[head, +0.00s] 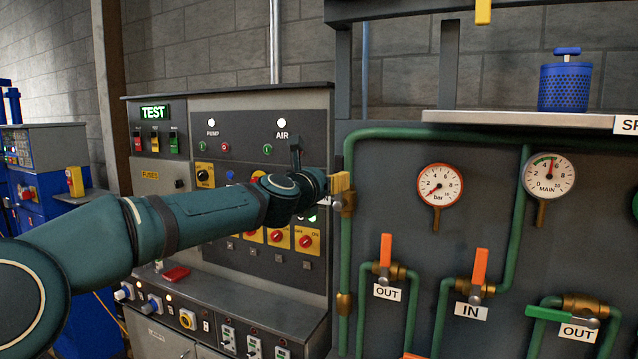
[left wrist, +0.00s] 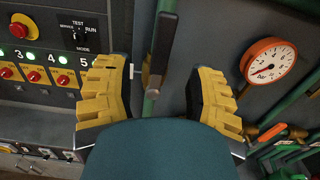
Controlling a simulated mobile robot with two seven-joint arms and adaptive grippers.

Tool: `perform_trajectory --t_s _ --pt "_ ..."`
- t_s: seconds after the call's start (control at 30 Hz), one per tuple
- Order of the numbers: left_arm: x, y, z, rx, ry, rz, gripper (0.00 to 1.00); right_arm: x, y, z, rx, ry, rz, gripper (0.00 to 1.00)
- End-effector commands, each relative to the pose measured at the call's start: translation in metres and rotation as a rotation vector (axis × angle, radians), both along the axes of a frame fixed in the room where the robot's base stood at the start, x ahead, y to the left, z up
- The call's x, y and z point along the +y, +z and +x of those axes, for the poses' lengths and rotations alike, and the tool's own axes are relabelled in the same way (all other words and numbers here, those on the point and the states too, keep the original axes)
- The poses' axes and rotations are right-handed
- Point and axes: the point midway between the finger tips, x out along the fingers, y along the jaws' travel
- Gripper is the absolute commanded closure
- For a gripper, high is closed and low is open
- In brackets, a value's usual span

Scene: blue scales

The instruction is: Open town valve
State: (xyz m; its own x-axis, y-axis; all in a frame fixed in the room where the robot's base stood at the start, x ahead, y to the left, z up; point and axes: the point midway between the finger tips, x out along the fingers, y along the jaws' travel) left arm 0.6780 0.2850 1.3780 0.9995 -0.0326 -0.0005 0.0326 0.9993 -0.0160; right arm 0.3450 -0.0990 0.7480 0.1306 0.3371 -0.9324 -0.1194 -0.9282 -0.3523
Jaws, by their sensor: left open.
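My left gripper (head: 340,184) is at the left edge of the pipe panel, by a brass fitting (head: 346,205) on the green pipe. In the left wrist view, the yellow fingers of my left gripper (left wrist: 160,75) are spread apart. A dark upright lever handle (left wrist: 161,48) stands in the gap between them, apart from both fingers. No label reading "town" is legible, so I cannot confirm which valve this lever belongs to. My right gripper is in neither view.
Orange levers stand upright on the OUT valve (head: 386,250) and the IN valve (head: 480,265). A green lever (head: 550,314) lies level at the lower right. A red-rimmed gauge (head: 440,186) and the MAIN gauge (head: 549,177) are above. A switch cabinet (head: 160,235) stands left.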

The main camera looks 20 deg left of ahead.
Motion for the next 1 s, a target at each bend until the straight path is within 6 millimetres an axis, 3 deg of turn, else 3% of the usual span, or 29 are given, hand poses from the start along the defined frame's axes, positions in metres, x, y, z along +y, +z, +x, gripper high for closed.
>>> perform_trajectory --t_s 0.5,1.0 --pt "0.002 0.000 -0.031 0.000 0.003 0.001 0.45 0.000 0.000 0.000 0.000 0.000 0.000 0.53" --pt "0.000 -0.001 -0.034 0.002 -0.001 0.001 0.45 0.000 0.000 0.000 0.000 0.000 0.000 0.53"
